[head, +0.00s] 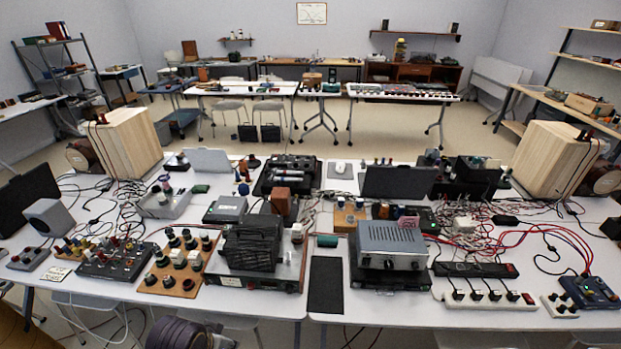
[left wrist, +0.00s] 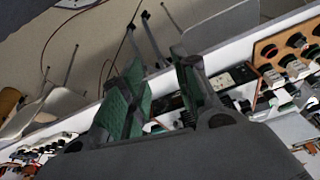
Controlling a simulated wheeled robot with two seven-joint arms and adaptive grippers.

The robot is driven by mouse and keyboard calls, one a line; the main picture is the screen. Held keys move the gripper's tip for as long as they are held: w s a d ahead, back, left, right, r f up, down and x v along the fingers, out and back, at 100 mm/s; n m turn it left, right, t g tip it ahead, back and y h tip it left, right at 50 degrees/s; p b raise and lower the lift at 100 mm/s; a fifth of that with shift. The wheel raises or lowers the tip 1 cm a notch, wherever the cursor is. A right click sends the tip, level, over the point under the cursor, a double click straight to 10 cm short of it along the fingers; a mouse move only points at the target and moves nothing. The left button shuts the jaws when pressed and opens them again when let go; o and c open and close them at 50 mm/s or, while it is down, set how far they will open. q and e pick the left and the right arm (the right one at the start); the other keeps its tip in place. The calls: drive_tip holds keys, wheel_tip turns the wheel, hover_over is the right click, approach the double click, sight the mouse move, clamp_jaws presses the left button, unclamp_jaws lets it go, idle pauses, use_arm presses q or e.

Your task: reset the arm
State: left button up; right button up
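My left gripper (left wrist: 158,80) shows in the left wrist view, with two dark fingers and green inner pads. The fingers stand apart with a gap between them, and nothing is held there. Beyond the fingers are a white table edge, a power strip and a board of round knobs. No gripper shows in the head view. My right gripper is in neither view.
Two white tables are crowded with equipment. A grey amplifier (head: 388,246), a knob board (head: 178,264), a power strip (head: 478,269) and a blue box (head: 590,293) sit near the front. Wooden speakers (head: 126,143) (head: 552,160) stand at both sides. Loose cables lie among them.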

use_arm(q)
drive_tip(key=s+a+f+n+g+b, duration=0.1)
drive_tip(key=s+f, duration=0.1)
drive_tip(key=f, duration=1.6)
drive_tip(key=s+f+b, duration=0.1)
drive_tip(key=s+f, duration=0.2)
drive_tip(key=f, duration=1.5)
drive_tip(key=s+a+f+b, duration=0.1)
drive_tip(key=s+a+f, duration=0.1)
drive_tip(key=s+f, duration=0.8)
drive_tip(key=s+a+f+g+b, duration=0.1)
drive_tip(key=s+a+f, duration=0.1)
drive_tip(key=s+f, duration=0.8)
drive_tip(key=shift+s+f+g+y, duration=0.2)
drive_tip(key=shift+s+g+y, duration=0.1)
drive_tip(key=shift+s, duration=0.3)
